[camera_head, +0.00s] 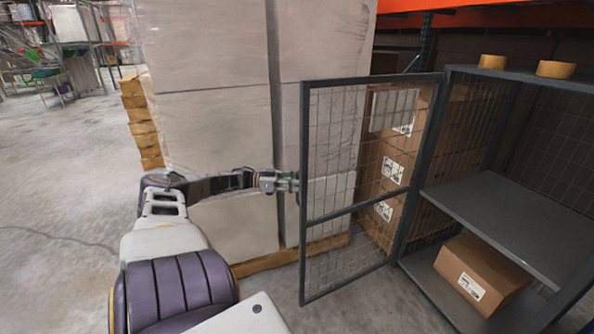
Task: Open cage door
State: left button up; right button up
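The cage door (327,217) is a grey framed wire mesh panel. It stands swung open to the left of the grey cage (506,205), with its hinge side at the cage's left front post. My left gripper (290,182) is at the door's free left edge, about mid-height. Its fingertips meet or nearly meet the door frame; I cannot tell whether they grip it, as the fingers are small here. My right gripper is out of view.
A cardboard box (482,275) lies on the cage's bottom shelf; the middle shelf (500,215) is bare. Two tape rolls (492,62) (556,69) sit on top. Tall wrapped pallet loads (210,85) stand behind my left arm. Floor at left is clear.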

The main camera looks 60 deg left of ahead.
pick_arm(q)
jog(key=shift+s+a, duration=0.15)
jog(key=v, duration=1.1)
jog(key=shift+s+a, duration=0.15)
jog(key=shift+s, duration=0.1)
dwell(0.6)
jog(key=shift+s, duration=0.15)
